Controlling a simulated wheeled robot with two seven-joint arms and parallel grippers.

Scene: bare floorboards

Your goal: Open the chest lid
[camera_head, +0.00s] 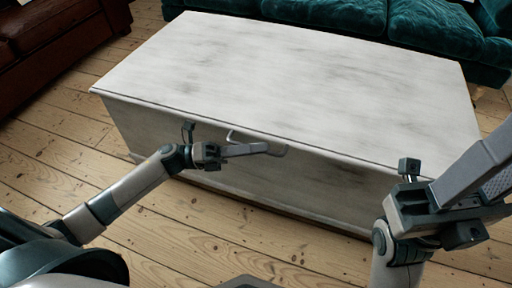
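The chest (300,75) is a large box with a whitewashed, grey-streaked top, and its lid is shut flat. A pale bar handle (274,147) appears on the front face, just below the lid's front edge. My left gripper (262,149) reaches in from the left, with its fingers at the handle. They overlap it in the picture, so I cannot tell whether they are apart, touching or closed around it. My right gripper (492,160) is near the chest's front right corner, its fingertips cut off by the frame edge. A textured inner pad shows, so it looks open and empty.
A teal sofa (425,35) stands close behind the chest, and a dark red-brown leather sofa (60,25) is at the upper left. Bare floorboards (45,140) are clear to the left and in front of the chest.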

